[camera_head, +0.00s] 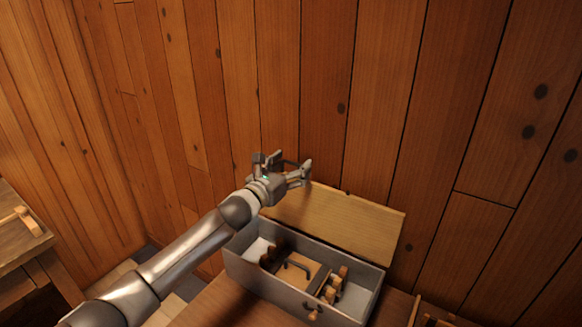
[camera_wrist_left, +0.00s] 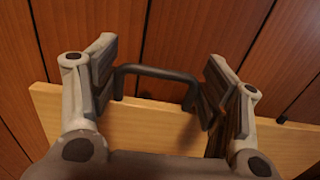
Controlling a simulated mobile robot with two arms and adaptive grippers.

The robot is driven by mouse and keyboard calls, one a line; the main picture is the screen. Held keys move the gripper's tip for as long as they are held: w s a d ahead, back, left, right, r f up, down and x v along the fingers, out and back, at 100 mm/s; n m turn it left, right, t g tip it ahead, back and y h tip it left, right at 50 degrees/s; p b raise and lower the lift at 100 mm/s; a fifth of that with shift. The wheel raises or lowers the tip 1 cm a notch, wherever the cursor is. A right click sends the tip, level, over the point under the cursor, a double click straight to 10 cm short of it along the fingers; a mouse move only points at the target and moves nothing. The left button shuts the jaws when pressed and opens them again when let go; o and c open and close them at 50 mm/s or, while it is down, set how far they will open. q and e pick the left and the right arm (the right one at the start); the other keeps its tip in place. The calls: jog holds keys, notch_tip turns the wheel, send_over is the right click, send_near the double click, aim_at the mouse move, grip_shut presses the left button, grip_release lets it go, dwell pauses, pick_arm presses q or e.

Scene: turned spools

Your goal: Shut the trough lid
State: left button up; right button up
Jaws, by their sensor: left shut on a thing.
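The grey trough (camera_head: 255,279) stands on a wooden surface against the plank wall in the head view. Its pale wooden lid (camera_head: 345,222) stands open, raised along the trough's back side. The lid also shows in the left wrist view (camera_wrist_left: 160,127), with a dark bar handle (camera_wrist_left: 155,70) at its edge. My left gripper (camera_head: 287,165) is at the lid's upper left. Its two fingers are shut on the handle, one at each end of the bar. In the head view the handle is mostly hidden by the gripper. My right gripper is not seen.
Inside the trough lie a wooden piece with a dark handle (camera_head: 298,264) and several small wooden pieces (camera_head: 333,291). A bench (camera_head: 22,252) with a wooden object (camera_head: 26,219) stands at the left. More wooden pieces lie right of the trough. The plank wall is close behind the lid.

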pick_arm(q)
jog(key=shift+s+a+f+b, duration=0.1)
jog(key=shift+s+f+b, duration=0.2)
jog(key=shift+b, duration=0.35)
jog(key=s+a+b, duration=0.1)
jog(key=b, duration=0.1)
jog(key=s+a+t+h+b, duration=0.1)
jog(key=s+b, duration=0.1)
jog(key=s+a+t+b, duration=0.1)
jog(key=b, duration=0.1)
jog(key=shift+s+f+h+b, duration=0.2)
jog(key=shift+f+h+b, duration=0.05)
jog(key=shift+h+b, duration=0.15)
jog(key=shift+f+b+v, duration=0.1)
jog(key=shift+f+v, duration=0.15)
jog(key=shift+v, duration=0.95)
jog(key=shift+f+b+v, duration=0.15)
jog(key=shift+f+v, duration=0.05)
jog(key=shift+v, duration=1)
jog(key=shift+f+b+v, duration=0.1)
jog(key=shift+f+v, duration=0.15)
jog(key=shift+v, duration=0.95)
jog(key=shift+w+d, duration=0.1)
jog(key=shift+d, duration=0.05)
jog(key=o, duration=1.1)
jog(key=shift+o, duration=0.2)
jog(key=shift+w+d+r, duration=0.1)
jog(key=v, duration=1.2)
